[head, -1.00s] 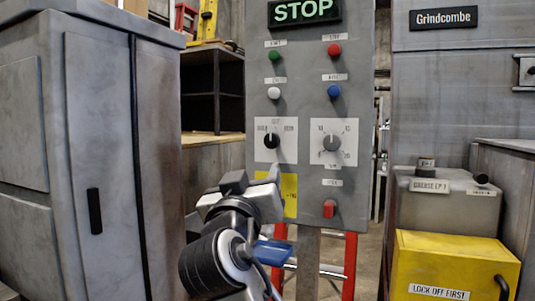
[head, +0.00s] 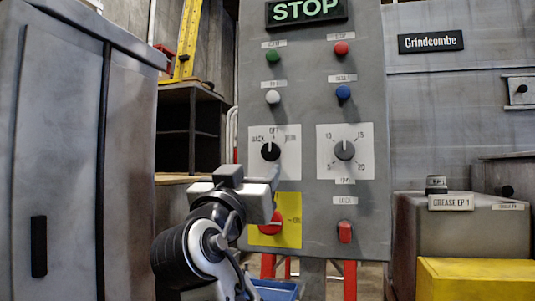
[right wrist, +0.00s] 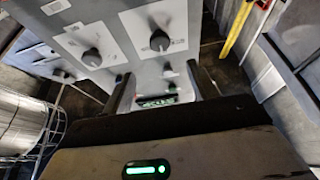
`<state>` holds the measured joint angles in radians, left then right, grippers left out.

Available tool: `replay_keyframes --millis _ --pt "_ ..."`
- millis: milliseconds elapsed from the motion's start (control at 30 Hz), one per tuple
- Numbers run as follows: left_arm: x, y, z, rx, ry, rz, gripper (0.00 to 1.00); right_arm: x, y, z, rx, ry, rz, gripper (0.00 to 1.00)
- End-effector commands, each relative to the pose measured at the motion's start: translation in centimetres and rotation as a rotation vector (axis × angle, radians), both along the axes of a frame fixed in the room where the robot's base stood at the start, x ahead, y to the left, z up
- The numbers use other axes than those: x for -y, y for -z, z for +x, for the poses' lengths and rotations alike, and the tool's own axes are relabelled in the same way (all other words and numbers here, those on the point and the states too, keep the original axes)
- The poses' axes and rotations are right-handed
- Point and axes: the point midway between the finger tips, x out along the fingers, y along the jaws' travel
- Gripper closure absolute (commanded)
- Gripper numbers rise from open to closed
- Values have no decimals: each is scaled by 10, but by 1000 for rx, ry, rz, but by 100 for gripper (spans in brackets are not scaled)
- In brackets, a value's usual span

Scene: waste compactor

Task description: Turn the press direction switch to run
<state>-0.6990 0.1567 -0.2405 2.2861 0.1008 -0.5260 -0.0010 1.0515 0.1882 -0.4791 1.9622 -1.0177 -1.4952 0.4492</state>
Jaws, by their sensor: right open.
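The press direction switch (head: 270,152) is a black knob on a white plate marked BACK, OFF and RUN, on the grey control panel. Its white pointer mark is up, toward OFF. My right gripper (head: 275,178) is just below and in front of the knob in the head view, its tips partly hidden by its wrist. In the right wrist view the panel is upside down. There the open right gripper (right wrist: 160,70) has nothing between its fingers, and the switch (right wrist: 160,40) is ahead of the gap. My left gripper is out of view.
A timer dial (head: 345,150) sits right of the switch. A red rotary switch on a yellow plate (head: 289,236) is below, partly behind my arm. Several buttons and a lit STOP sign (head: 306,11) are above. A grey cabinet (head: 60,150) stands left, a yellow box (head: 475,280) right.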

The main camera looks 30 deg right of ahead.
Motion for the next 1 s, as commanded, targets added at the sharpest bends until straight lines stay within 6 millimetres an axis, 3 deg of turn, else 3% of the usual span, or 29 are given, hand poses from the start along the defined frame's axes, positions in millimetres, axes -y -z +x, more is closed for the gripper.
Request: replay_keyframes --millis 300,500,1000 --pt "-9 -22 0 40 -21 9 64 52 -29 42 -2 6 0 41" --pt "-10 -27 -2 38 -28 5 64 73 -41 61 -2 3 -1 41" --pt "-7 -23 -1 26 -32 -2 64 83 -45 71 -2 -1 1 44"
